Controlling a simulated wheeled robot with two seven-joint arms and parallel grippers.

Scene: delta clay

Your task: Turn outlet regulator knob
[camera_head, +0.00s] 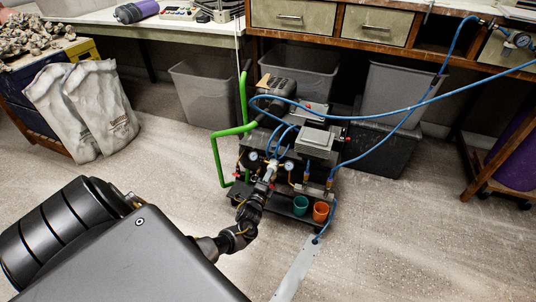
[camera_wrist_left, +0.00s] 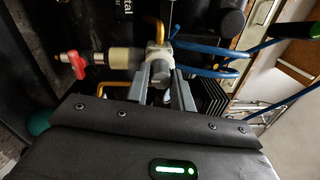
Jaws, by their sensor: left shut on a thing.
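The compressor cart (camera_head: 318,140) stands on the floor in the head view, with a row of gauges, valves and fittings along its front. My left gripper (camera_head: 268,184) reaches this row from the front. In the left wrist view the fingers of my left gripper (camera_wrist_left: 162,88) are closed around a small grey part, which I take to be the outlet regulator knob (camera_wrist_left: 159,72). The fingers hide part of it. A pale cylindrical fitting (camera_wrist_left: 125,58) and a red valve handle (camera_wrist_left: 77,64) lie to its left. My right gripper is not in view.
Round gauges (camera_head: 253,156) flank the gripper. Blue hoses (camera_head: 385,109) cross above the cart, and green pipe (camera_head: 217,160) rises at its left. A teal cup (camera_head: 300,205) and an orange cup (camera_head: 320,211) stand at its front.

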